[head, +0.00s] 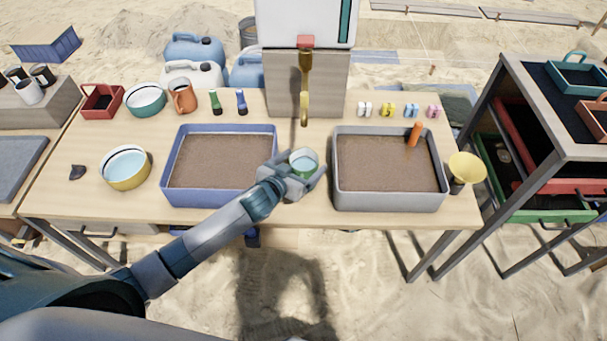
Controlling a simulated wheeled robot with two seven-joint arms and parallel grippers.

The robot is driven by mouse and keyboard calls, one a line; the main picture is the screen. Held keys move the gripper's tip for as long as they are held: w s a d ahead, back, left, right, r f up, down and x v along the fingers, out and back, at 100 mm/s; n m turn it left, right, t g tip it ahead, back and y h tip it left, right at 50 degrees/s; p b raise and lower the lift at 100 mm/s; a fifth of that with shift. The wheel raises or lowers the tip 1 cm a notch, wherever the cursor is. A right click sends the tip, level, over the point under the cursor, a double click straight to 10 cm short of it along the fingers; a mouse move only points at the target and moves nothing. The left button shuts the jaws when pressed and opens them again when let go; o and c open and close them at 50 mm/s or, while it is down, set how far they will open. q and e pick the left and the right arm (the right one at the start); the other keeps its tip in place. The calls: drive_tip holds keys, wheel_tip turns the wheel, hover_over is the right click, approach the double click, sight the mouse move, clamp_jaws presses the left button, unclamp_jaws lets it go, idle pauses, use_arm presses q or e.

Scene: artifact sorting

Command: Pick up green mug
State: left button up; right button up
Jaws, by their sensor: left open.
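The green mug (303,163) stands on the table between the blue-rimmed tray and the grey tray. Its pale inside shows from above. My left gripper (301,178) is at the mug, with its open fingers around the near side of it. The fingers and hand hide the mug's lower part, and I cannot tell whether they touch it. My right gripper is not in view.
A blue-rimmed tray of soil (221,198) lies left of the mug and a grey tray of soil (388,202) lies right. A faucet (305,90) stands behind the mug. A yellow bowl (126,182) sits at left, and a dark cart (540,110) stands at right.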

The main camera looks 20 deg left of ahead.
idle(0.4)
use_arm(q)
drive_tip(key=c, duration=1.4)
drive_tip(key=shift+c, duration=0.2)
wheel_tip(320, 180, up, 10)
drive_tip(key=b, duration=0.1)
drive_tip(key=shift+r, duration=0.1)
